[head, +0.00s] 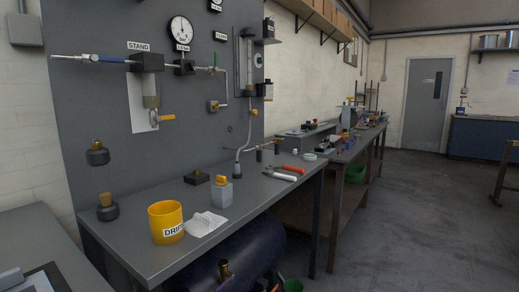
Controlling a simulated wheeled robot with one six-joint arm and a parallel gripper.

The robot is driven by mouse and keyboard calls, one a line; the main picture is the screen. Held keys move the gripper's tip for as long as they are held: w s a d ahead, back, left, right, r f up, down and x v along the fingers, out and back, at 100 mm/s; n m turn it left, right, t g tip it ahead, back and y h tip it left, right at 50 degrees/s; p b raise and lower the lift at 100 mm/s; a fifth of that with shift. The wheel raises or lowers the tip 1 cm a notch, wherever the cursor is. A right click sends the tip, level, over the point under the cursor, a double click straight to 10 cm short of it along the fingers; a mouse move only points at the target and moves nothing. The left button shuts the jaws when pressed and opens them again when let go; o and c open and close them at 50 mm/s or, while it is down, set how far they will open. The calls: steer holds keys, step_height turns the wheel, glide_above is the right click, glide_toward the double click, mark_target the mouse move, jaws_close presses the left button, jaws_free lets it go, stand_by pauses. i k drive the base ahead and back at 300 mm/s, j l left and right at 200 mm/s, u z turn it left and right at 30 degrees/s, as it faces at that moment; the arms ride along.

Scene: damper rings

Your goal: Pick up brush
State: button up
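I cannot pick out a brush with certainty in the head view. On the grey bench (145,250) lie a slim tool with an orange handle (292,169) and a white and red tool (279,176). They are too small to tell whether either is a brush. My gripper is not in view.
The bench also holds a yellow cup (165,222) marked DRIP, a crumpled white cloth (206,224), and a grey block (222,190) with a yellow top. A panel with gauges and pipes (110,90) stands behind. Clear floor (420,220) lies right.

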mark_target(270, 174)
steer(key=i+l, duration=0.15)
steer(key=i, duration=0.4)
steer(key=i+l+u, duration=0.1)
steer(key=i, duration=0.45)
steer(key=i+l, duration=0.2)
steer(key=i, duration=0.3)
steer(key=i+l+u, duration=0.1)
steer(key=i, duration=0.45)
steer(key=l, duration=0.1)
